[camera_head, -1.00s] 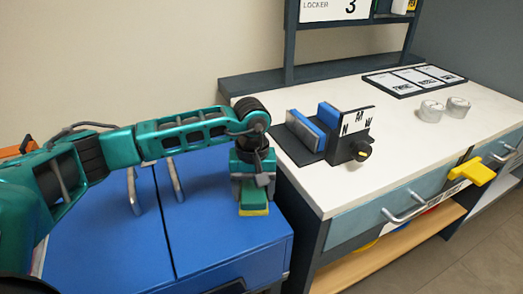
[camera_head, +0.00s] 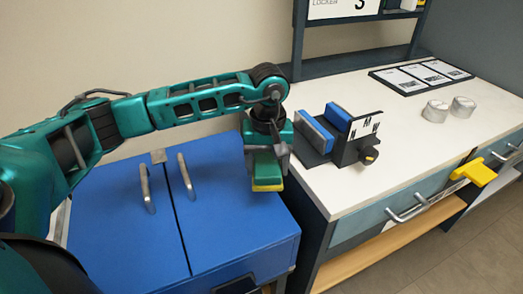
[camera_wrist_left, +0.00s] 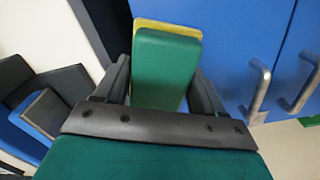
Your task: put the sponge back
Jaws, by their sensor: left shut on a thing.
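The sponge (camera_head: 267,173) is a green block with a yellow layer on its lower side. My left gripper (camera_head: 266,152) is shut on it and holds it over the right part of the blue cabinet top, near the edge facing the workbench. The left wrist view shows the sponge (camera_wrist_left: 165,68) between the two dark fingers, its yellow layer at the far edge. I cannot tell how high it is above the blue top. My right gripper is not in view.
The blue cabinet (camera_head: 220,225) has two metal handles on top. A yellow thing (camera_head: 474,172) sticks out at the drawer front.

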